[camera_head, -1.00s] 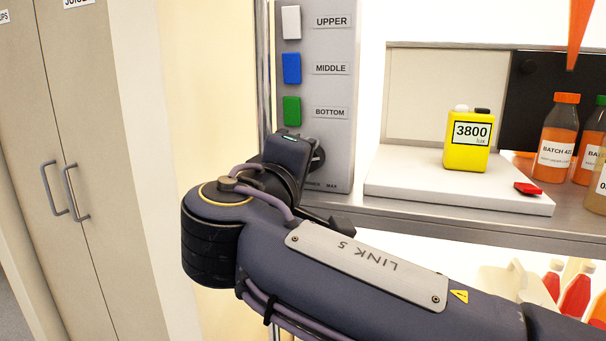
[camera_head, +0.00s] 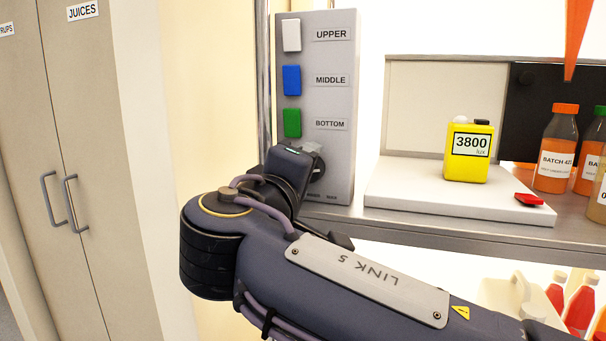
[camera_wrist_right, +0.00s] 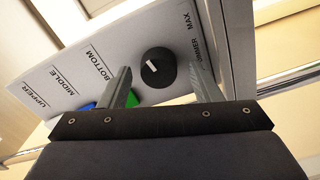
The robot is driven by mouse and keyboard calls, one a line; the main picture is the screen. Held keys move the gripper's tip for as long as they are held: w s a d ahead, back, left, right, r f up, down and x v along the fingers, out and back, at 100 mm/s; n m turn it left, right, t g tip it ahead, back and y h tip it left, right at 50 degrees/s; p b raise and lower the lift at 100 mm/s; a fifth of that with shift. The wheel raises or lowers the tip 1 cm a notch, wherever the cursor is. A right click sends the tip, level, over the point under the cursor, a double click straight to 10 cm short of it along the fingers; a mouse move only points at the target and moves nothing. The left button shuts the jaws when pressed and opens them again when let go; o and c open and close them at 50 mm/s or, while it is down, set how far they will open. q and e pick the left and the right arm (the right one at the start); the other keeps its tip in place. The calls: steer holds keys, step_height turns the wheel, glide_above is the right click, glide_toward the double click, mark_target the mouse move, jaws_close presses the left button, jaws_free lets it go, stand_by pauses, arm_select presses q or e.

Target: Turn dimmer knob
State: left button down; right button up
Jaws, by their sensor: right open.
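The black dimmer knob (camera_wrist_right: 158,67) with a white pointer line sits on the grey control panel (camera_wrist_right: 112,62). In the head view the knob (camera_head: 318,169) is partly hidden by my right wrist. A yellow light meter (camera_head: 466,170) on the shelf reads 3800 lux. My left gripper is not in view.
White, blue and green buttons (camera_head: 292,123) stand above the knob. The meter stands on a white board (camera_head: 440,201) with a red piece (camera_head: 528,199). Juice bottles (camera_head: 555,150) stand at the right. A beige cabinet (camera_head: 110,150) is at the left.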

steer(key=v, duration=0.8)
